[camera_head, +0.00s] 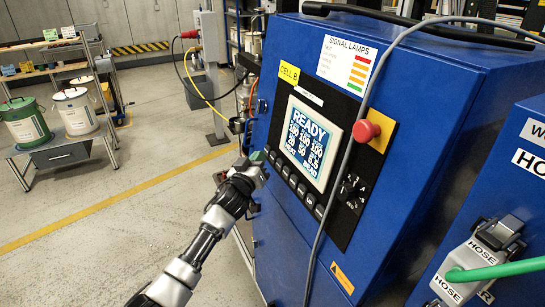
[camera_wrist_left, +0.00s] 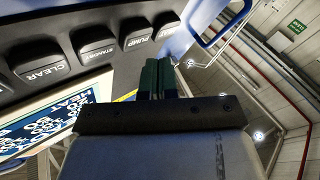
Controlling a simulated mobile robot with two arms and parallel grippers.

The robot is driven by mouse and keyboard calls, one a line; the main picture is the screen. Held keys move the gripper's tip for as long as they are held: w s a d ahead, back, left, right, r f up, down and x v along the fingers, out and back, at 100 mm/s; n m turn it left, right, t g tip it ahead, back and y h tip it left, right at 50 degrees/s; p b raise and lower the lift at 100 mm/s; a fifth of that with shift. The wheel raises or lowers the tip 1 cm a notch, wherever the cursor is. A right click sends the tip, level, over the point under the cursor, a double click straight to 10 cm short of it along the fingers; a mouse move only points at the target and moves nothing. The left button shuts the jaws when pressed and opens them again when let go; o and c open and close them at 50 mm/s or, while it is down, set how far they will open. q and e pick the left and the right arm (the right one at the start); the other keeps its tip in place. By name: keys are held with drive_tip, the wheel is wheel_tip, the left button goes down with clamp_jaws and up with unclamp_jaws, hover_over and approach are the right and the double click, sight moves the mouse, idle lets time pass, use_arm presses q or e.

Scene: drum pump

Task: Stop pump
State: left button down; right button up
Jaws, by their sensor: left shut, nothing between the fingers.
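The blue pump control cabinet (camera_head: 430,110) has a black panel with a lit screen (camera_head: 307,143) reading READY. A row of dark buttons (camera_head: 293,181) runs below the screen. A red mushroom button (camera_head: 366,131) sits on a yellow plate right of the screen. My left gripper (camera_head: 259,158) is shut and empty at the left end of the button row. In the left wrist view its fingertips (camera_wrist_left: 157,66) are near a button marked PUMP (camera_wrist_left: 138,30) and a partly hidden button (camera_wrist_left: 167,28). Contact cannot be told.
A grey cable (camera_head: 345,160) hangs across the cabinet front, right of the screen. A green hose (camera_head: 495,270) meets a grey connector (camera_head: 478,250) at the lower right. A cart (camera_head: 64,153) with buckets stands at the left. The floor between is clear.

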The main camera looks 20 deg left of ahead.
use_arm(q)
drive_tip(key=s+a+p, duration=0.2)
drive_tip(key=s+a, duration=0.1)
drive_tip(key=shift+s+r, duration=0.15)
drive_tip(key=shift+r, duration=0.25)
idle(0.5)
drive_tip(key=s+d+f+m+g+b, duration=0.1)
drive_tip(key=s+f+g, duration=0.35)
drive_tip(key=f, duration=0.85)
drive_tip(key=s+d+f+m+g, duration=0.1)
drive_tip(key=s+f+g, duration=0.1)
drive_tip(key=s+f, duration=0.8)
drive_tip(key=s+d+f+g+b, duration=0.1)
drive_tip(key=s+f+g, duration=0.2)
drive_tip(key=f, duration=1.3)
drive_tip(key=s+d+f+m+g, duration=0.2)
drive_tip(key=s+d+f+g, duration=0.15)
drive_tip(key=s+f, duration=1.1)
drive_tip(key=s+d+f+g, duration=0.1)
drive_tip(key=s+f+g, duration=0.1)
drive_tip(key=s, duration=0.6)
drive_tip(key=s+d+f+m+g+b, duration=0.1)
drive_tip(key=s+f+g, duration=0.1)
drive_tip(key=s, duration=0.7)
drive_tip(key=s+d+f+m+g, duration=0.1)
drive_tip(key=s+f, duration=0.1)
drive_tip(key=s, duration=0.6)
drive_tip(key=shift+s+d+f+g, duration=0.25)
drive_tip(key=shift+s+d+g, duration=0.1)
drive_tip(key=shift+g, duration=0.05)
